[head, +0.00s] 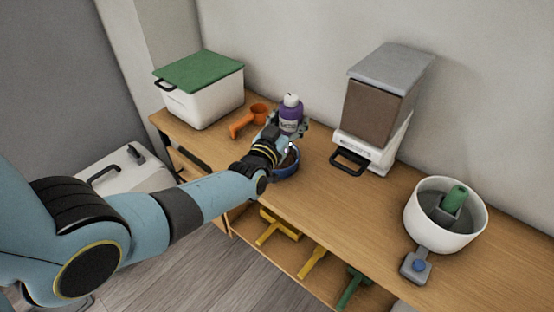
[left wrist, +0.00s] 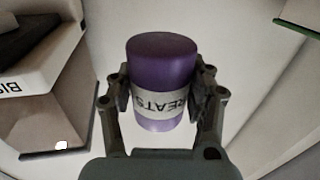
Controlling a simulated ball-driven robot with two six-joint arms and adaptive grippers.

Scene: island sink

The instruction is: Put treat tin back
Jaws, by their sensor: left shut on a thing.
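The treat tin (head: 291,116) is purple with a pale label and shows a small white piece at its top in the head view. In the left wrist view the tin (left wrist: 162,75) fills the middle, with its label lettering upside down. My left gripper (head: 290,128) is shut on the tin, one finger on each side, as the left wrist view (left wrist: 160,100) shows. The tin looks close to upright; whether its base is clear of the table is hidden by the gripper. My right gripper is not in view.
An orange scoop (head: 242,125) and a green-lidded white bin (head: 205,100) are to the left. A food dispenser (head: 375,110) and a white pot (head: 470,238) stand to the right on the wooden table (head: 335,205).

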